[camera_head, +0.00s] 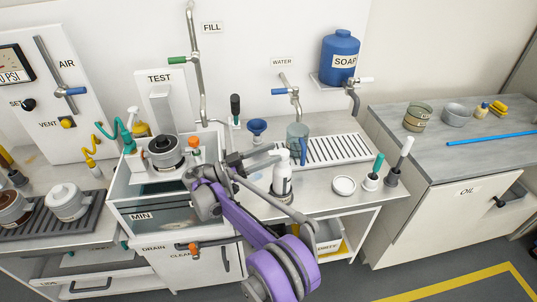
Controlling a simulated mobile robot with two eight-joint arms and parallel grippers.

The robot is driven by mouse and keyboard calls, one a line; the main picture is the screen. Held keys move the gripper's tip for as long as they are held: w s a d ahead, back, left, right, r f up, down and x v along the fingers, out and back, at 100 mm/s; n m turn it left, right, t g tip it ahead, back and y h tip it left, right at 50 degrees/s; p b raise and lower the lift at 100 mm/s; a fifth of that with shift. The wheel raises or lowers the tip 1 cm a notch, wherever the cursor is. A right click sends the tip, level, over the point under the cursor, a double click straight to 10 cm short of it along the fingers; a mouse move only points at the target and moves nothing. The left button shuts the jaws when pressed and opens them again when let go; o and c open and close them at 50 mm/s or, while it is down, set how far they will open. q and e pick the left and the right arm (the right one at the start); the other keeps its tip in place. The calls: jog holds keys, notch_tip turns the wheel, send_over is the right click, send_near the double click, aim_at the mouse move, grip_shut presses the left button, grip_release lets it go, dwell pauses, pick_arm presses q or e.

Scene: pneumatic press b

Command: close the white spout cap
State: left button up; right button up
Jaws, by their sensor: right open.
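A white bottle (283,182) stands upright on the counter just right of my right gripper, partly covered by the arm. Its narrow white top, where the spout cap appears to be, is beside my fingertips; I cannot tell whether the cap is open or closed, or whether the fingers touch it. My right gripper (277,157) is open, its fingers pointing right toward the bottle's top. My purple right arm crosses the counter front. My left gripper is not in view.
A clear mug (297,139) with a blue handle stands just behind the bottle, near a slotted drain tray (345,150). A round white dish (344,186) lies to the right. The grey counter (455,165) at right has free room.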

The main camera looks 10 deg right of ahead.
notch_tip(320, 180, up, 10)
jog(key=shift+r+p, duration=0.1)
jog(key=shift+p, duration=0.2)
jog(key=shift+a+n+t, duration=0.1)
jog(key=shift+n+t, duration=0.2)
jog(key=shift+t, duration=0.1)
jog(key=c, duration=0.3)
jog(key=s+a+f+n+t+y, duration=0.3)
jog(key=s+f+n+t+y, duration=0.15)
jog(key=n, duration=0.85)
jog(key=s+a+f+n+t+y, duration=0.35)
jog(key=s+n+t+y, duration=0.2)
jog(key=n, duration=0.65)
jog(key=f+x, duration=0.1)
jog(key=x, duration=1)
